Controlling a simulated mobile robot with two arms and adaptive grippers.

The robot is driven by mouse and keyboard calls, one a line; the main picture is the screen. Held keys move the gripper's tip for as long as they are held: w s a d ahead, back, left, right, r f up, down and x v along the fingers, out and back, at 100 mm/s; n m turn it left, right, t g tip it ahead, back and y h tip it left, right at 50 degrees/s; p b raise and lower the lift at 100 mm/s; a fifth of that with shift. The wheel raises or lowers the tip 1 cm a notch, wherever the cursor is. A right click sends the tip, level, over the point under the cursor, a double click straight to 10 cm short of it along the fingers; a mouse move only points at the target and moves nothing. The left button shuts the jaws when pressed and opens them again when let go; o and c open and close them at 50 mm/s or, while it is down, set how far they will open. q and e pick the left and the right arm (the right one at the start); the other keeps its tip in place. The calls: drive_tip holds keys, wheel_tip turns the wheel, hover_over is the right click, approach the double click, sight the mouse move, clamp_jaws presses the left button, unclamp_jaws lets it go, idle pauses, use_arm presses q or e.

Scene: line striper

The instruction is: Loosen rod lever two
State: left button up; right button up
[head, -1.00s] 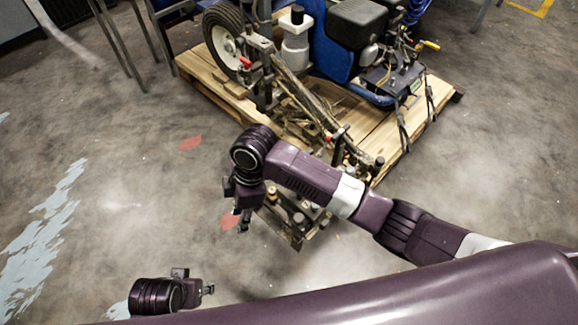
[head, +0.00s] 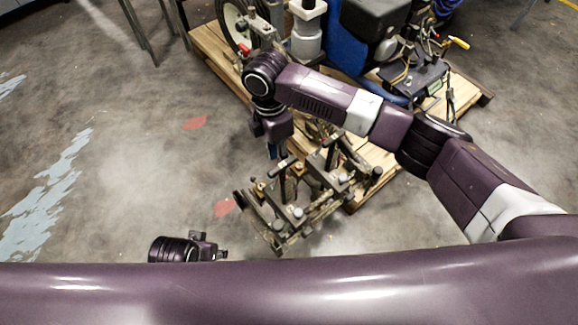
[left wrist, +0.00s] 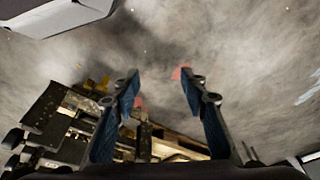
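The line striper (head: 375,25) sits on a wooden pallet. Its metal rod-and-clamp frame (head: 300,205) projects toward me, with bars, clamps and small dark levers (head: 333,141); I cannot tell which is rod lever two. My right gripper (head: 274,150) points down above the frame's back left part; its fingertips are partly hidden, and contact is unclear. My left gripper (head: 222,254) is low, left of the frame and apart from it. In the left wrist view its fingers (left wrist: 160,92) are spread and empty, with the frame (left wrist: 75,125) below left.
The pallet (head: 215,52) and the striper's wheel (head: 236,22) stand behind my right gripper. A red-knobbed part (head: 245,62) is close to my right wrist. Open concrete floor (head: 130,170) lies to the left, with a red floor mark (head: 224,207).

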sight(277, 179)
drive_tip(key=f, duration=0.2)
drive_tip(key=f+b, duration=0.1)
drive_tip(key=f, duration=0.1)
drive_tip(key=s+f, duration=0.1)
drive_tip(key=f, duration=0.2)
drive_tip(key=shift+b, duration=0.35)
drive_tip(key=shift+f, duration=0.25)
use_arm(q)
wheel_tip(277, 179, up, 7)
drive_tip(key=shift+s+a+f, duration=0.2)
drive_tip(key=shift+s, duration=0.05)
use_arm(e)
clamp_jaws()
